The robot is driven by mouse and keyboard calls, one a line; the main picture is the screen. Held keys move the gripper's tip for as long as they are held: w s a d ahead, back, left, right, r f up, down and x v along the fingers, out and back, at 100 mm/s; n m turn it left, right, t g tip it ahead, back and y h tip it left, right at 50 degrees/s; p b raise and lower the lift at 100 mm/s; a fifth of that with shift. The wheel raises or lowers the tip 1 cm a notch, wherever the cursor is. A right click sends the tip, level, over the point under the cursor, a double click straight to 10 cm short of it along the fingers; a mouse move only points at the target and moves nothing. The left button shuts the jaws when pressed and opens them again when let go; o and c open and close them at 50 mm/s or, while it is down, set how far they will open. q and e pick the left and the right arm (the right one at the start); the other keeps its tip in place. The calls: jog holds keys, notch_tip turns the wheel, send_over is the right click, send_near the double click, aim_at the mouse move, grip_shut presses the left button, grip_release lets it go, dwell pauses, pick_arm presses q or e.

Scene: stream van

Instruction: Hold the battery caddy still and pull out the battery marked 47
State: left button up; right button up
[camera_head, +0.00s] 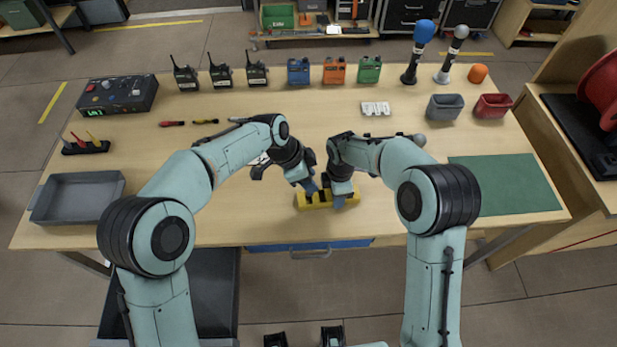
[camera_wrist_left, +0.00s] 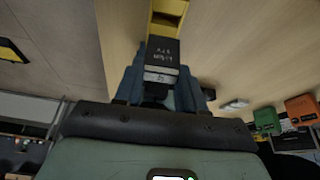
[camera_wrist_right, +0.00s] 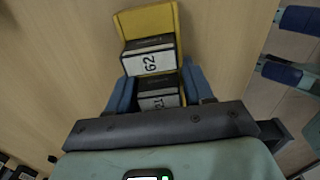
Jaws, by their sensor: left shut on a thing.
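The yellow battery caddy (camera_head: 318,204) sits near the table's front edge, below both my grippers. It also shows in the right wrist view (camera_wrist_right: 148,20) and the left wrist view (camera_wrist_left: 168,8). My left gripper (camera_head: 309,186) is shut on a black battery (camera_wrist_left: 162,52) with a white label, which I cannot read surely. The battery lies at the caddy's near end in that view. My right gripper (camera_wrist_right: 160,95) has its blue fingers either side of a battery (camera_wrist_right: 160,101), its label partly hidden. A battery marked 62 (camera_wrist_right: 150,62) sits beyond it in the caddy.
A grey tray (camera_head: 77,198) lies at the left and a green mat (camera_head: 505,185) at the right. A white block (camera_head: 375,108) lies behind my grippers.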

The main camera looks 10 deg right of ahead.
jog(key=o, duration=0.4)
jog(key=shift+s+f, duration=0.2)
jog(key=shift+f, duration=0.15)
jog(key=shift+w+r, duration=0.1)
jog(key=shift+r, duration=0.1)
